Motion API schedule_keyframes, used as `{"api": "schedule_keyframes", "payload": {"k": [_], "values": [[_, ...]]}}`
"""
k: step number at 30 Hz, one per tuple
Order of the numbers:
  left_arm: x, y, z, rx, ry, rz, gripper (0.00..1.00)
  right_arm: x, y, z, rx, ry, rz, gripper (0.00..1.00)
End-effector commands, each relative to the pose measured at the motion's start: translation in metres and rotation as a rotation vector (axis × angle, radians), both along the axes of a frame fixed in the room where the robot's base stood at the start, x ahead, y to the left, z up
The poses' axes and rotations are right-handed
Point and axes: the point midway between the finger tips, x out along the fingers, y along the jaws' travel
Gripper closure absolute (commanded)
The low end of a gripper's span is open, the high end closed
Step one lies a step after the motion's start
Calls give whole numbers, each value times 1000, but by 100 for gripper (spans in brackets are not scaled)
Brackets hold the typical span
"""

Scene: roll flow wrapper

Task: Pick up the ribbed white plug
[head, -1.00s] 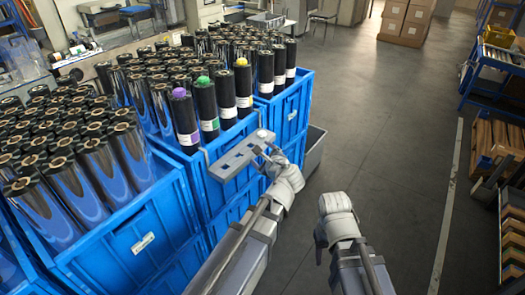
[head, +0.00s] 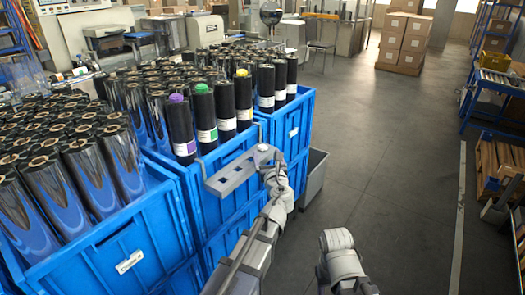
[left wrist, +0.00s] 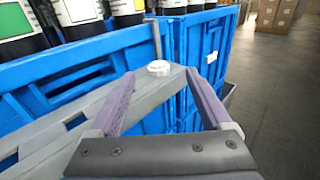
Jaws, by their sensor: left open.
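The ribbed white plug (head: 262,147) is a small round white piece on the right end of a grey holed bracket (head: 226,180), which hangs on the rim of a blue crate. In the left wrist view the plug (left wrist: 158,69) shows upright on the bracket, in the gap between the two fingertips. My left gripper (head: 267,158) is open and empty, close to the plug; whether the fingers are level with it I cannot tell. My right arm's wrist shows at the lower right of the head view, but its jaws cannot be made out.
Blue crates (head: 130,260) full of dark film rolls stand on the left. Rolls with purple, green and yellow ends (head: 241,73) rise behind the bracket. A grey bin (head: 313,178) stands beside the crates.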

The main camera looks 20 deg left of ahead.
Motion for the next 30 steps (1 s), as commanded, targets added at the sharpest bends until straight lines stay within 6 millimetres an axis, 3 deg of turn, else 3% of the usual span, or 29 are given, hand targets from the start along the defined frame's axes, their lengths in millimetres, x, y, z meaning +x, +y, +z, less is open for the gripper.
{"api": "schedule_keyframes", "payload": {"k": [7,16,24,30], "values": [[8,5,-3,-1,0,0,18,0,0,-3,0,0,0,50],[45,23,-8,-2,0,1,18,0,0,-8,0,0,0,50],[46,26,-8,-2,0,0,18,0,0,-8,0,0,0,50],[46,25,-8,-2,0,0,40,0,0,-8,0,0,0,50]]}}
